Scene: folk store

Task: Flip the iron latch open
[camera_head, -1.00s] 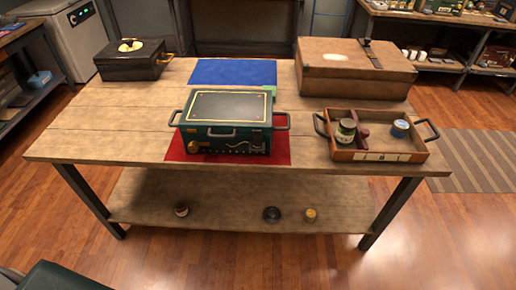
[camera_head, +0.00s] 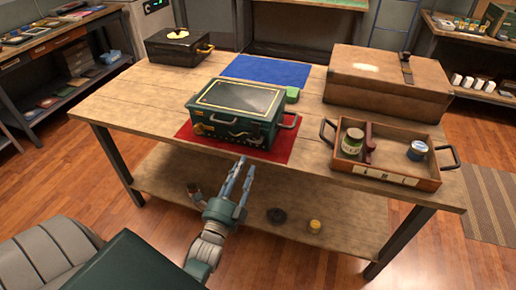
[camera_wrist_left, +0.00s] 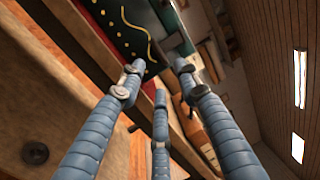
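A dark green box (camera_head: 236,112) with a gold-lined lid and side handles sits shut on a red mat (camera_head: 273,146) near the table's front edge. A small grey metal fitting (camera_head: 221,121) shows on its front; I cannot tell surely whether it is the iron latch. My left gripper (camera_head: 236,178) is open and empty, in front of the table edge and below the box, apart from it. In the left wrist view its blue-grey fingers (camera_wrist_left: 158,76) are spread, with the box's green front (camera_wrist_left: 122,22) beyond. My right gripper is not in view.
A brown chest (camera_head: 375,85) is back right, a black box (camera_head: 180,48) back left. A blue mat (camera_head: 265,71) lies behind the green box.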

